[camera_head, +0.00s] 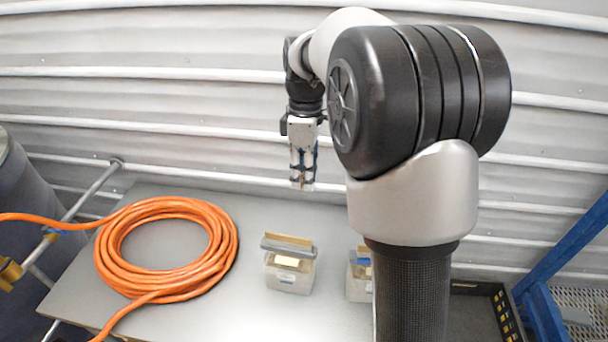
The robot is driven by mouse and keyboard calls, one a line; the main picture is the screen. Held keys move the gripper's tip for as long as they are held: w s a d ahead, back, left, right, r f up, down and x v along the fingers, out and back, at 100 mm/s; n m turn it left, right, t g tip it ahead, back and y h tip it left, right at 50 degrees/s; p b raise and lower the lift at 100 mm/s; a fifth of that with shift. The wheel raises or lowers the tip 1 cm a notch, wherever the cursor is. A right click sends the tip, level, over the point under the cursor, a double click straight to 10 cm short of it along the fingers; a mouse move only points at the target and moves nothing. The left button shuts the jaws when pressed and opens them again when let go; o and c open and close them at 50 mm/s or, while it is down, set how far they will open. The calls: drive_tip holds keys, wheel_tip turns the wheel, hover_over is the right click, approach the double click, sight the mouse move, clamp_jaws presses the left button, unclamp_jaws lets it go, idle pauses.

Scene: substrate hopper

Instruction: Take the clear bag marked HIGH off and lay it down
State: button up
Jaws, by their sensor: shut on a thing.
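My gripper (303,174) hangs fingers-down in the upper middle, above and behind the grey table (258,222). It is shut on a small pale thing between its fingers, too small to identify. A clear, box-shaped container or bag (289,276) with a grey bar, a tan top and a pale label stands on the table below the gripper, apart from it. A second similar one (359,284) with a blue top stands to its right, partly hidden by my arm. I cannot read any label, so I cannot tell which is marked HIGH.
A coiled orange hose (222,262) covers the table's left part, its end running off left. A dark tray (482,312) lies at lower right, partly behind my arm. A blue frame (566,258) stands at far right. Bare table shows between hose and containers.

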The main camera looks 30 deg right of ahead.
sight(303, 177)
drive_tip(key=shift+r+p, duration=2.05)
drive_tip(key=shift+r, duration=0.4)
drive_tip(key=shift+f, duration=0.1)
